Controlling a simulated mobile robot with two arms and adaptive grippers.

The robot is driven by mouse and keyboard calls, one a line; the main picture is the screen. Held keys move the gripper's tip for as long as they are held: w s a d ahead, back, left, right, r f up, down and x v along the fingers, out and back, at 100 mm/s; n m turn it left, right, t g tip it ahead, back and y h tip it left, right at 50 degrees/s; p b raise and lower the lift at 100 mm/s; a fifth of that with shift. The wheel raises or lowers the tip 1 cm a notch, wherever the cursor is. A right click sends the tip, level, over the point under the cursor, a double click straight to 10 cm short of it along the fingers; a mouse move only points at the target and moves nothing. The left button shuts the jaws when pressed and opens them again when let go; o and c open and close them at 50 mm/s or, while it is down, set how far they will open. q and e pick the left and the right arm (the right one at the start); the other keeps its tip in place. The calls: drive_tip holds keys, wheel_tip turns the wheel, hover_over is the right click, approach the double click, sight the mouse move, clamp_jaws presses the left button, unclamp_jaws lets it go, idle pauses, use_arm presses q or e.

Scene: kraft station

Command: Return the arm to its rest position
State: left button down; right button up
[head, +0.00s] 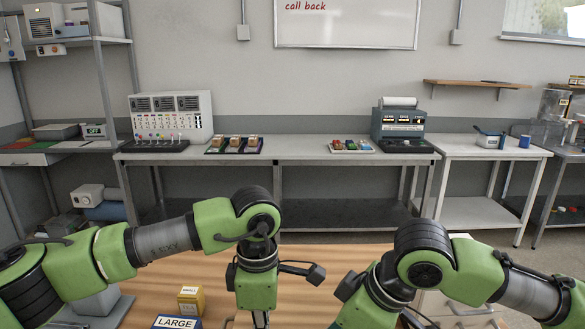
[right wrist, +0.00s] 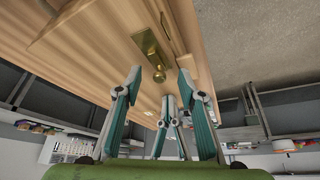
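My left arm (head: 190,235) comes in from the left in the head view, bends at a green joint and points down. Its gripper lies out of sight below the frame. My right arm (head: 430,265) comes in from the right, bent, with its lower part running down to the bottom edge. In the right wrist view my right gripper (right wrist: 162,86) has its fingers spread with nothing between them. Beyond the fingertips is a wooden front with a brass knob (right wrist: 150,62); the fingers look apart from it.
The wooden table (head: 330,258) lies under both arms. A yellow box (head: 190,300) and a blue box marked LARGE (head: 176,322) stand on it by the left arm. A grey bench (head: 280,148) with a control panel (head: 170,116) and a tray (head: 352,148) runs along the back wall.

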use_arm(q)
drive_tip(key=shift+f, duration=0.1)
use_arm(e)
clamp_jaws()
use_arm(q)
drive_tip(key=shift+f, duration=0.1)
use_arm(e)
drive_tip(key=c, duration=1)
unclamp_jaws()
drive_tip(key=shift+d, duration=1.35)
drive_tip(key=o, duration=1)
wheel_tip(320, 180, up, 7)
